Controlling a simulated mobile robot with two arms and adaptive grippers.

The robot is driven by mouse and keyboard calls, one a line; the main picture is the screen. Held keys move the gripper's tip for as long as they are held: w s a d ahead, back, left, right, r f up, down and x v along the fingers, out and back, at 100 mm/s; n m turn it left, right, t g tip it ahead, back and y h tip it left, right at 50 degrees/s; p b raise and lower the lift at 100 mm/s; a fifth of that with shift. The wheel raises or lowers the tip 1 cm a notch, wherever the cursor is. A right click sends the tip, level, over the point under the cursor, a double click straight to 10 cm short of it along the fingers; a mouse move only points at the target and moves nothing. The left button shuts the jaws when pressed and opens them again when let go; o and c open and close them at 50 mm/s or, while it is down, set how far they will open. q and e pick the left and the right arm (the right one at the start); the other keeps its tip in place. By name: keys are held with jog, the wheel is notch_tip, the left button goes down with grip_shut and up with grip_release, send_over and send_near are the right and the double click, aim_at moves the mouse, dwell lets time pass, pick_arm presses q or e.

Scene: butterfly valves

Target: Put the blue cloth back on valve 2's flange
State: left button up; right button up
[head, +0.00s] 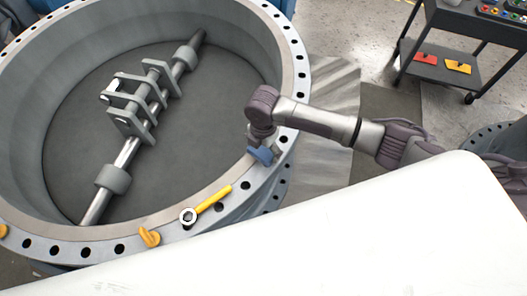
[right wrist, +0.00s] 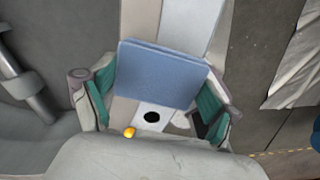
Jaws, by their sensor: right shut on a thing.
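The big round valve body, with a ring of bolt holes in its grey flange (head: 296,62), fills the left of the head view. No number shows on it. My right gripper (head: 261,139) is over the flange's right side. It is shut on the blue cloth (head: 260,155), a folded flat pad. In the right wrist view the cloth (right wrist: 157,74) sits between the two green-padded fingers, with the flange (right wrist: 142,22) and a bolt hole beneath it. I cannot tell whether the cloth touches the flange. My left gripper is not in view.
A yellow-handled tool with a ring end (head: 207,204) and a yellow hook-shaped piece (head: 149,237) lie on the near flange. Inside the valve is a shaft with brackets (head: 130,151). A dark cart (head: 436,66) stands at upper right, and another flanged part (head: 487,136) at far right.

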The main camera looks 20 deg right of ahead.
aim_at(263, 150)
jog(key=shift+f, duration=1.2)
jog(key=shift+f, duration=0.1)
jog(key=o, duration=0.8)
jog(key=shift+c, duration=0.2)
notch_tip(263, 150, up, 12)
jog(key=shift+r, duration=0.15)
